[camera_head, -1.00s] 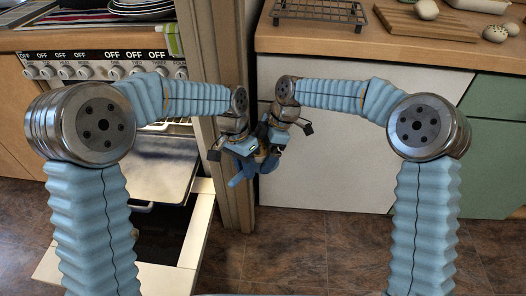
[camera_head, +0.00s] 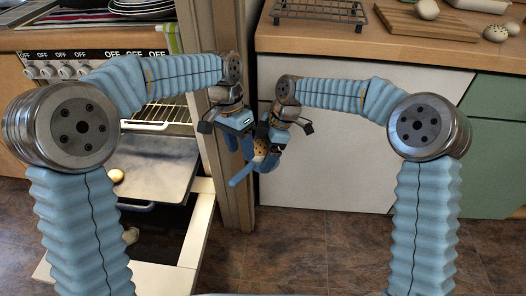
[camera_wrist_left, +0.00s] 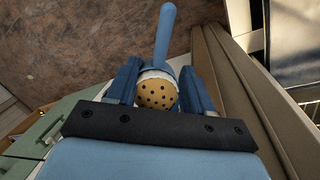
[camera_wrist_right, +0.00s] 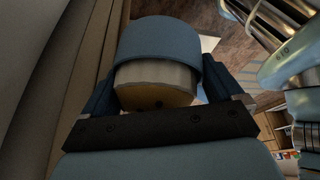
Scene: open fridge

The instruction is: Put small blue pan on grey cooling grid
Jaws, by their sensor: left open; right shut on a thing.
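The small blue pan (camera_head: 241,176) hangs between my two grippers, clear of the counter, its handle pointing down and left. Its handle (camera_wrist_left: 166,30) shows in the left wrist view, behind a tan, dark-dotted round thing (camera_wrist_left: 157,95) with a white edge. My right gripper (camera_head: 266,145) is shut on the pan; the right wrist view shows its blue body (camera_wrist_right: 160,42) between and beyond the fingers. My left gripper (camera_head: 238,142) is open close by; whether it touches is unclear. The grey cooling grid (camera_head: 318,12) stands empty on the right counter.
A wooden board (camera_head: 425,22) with a pale round thing lies on the counter (camera_head: 370,48), spotted eggs (camera_head: 496,33) beside it. A wooden post (camera_head: 215,30) stands left of the counter. The open oven with its tray (camera_head: 160,165) is at left.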

